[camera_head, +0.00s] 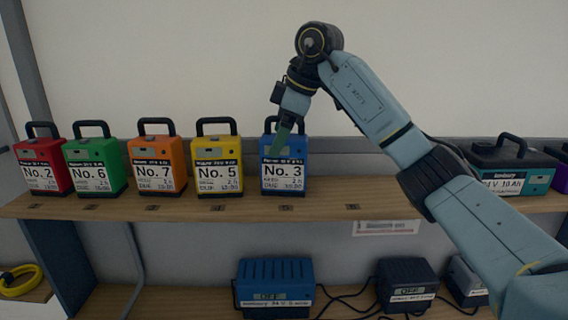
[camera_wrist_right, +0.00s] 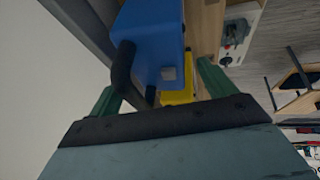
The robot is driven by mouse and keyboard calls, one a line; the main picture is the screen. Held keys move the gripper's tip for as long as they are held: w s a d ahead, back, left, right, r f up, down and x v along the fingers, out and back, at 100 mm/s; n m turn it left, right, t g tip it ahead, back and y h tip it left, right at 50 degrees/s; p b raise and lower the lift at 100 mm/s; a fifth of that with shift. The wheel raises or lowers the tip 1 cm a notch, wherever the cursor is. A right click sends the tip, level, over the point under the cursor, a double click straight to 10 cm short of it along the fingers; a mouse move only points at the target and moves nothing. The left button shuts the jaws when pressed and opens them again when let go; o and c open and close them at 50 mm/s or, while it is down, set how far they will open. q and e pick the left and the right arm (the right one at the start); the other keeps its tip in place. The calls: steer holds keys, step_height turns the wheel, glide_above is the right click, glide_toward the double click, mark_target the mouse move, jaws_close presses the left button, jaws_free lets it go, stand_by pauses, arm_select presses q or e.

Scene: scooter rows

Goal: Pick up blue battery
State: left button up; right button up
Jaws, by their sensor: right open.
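The blue battery (camera_head: 284,172), labelled No. 3, stands upright on the wooden shelf at the right end of a row, with a black handle on top. My right gripper (camera_head: 281,143) is at its upper part, and one green finger overlaps the battery's top left in the head view. In the right wrist view, the open right gripper (camera_wrist_right: 158,80) has its green fingers spread wide, with the blue battery (camera_wrist_right: 155,40) ahead between them. The black handle (camera_wrist_right: 123,66) shows near the left finger. I cannot tell whether anything touches. My left gripper is not in view.
A yellow battery (camera_head: 219,165) stands just left of the blue one, then orange (camera_head: 158,163), green (camera_head: 95,168) and red (camera_head: 43,167) ones. The shelf (camera_head: 330,198) is bare to the right, up to a teal battery (camera_head: 510,168). Chargers with cables sit below.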

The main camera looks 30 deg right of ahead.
jaws_close()
steer(key=shift+r, duration=0.2)
stand_by(0.5)
steer(key=shift+r, duration=0.1)
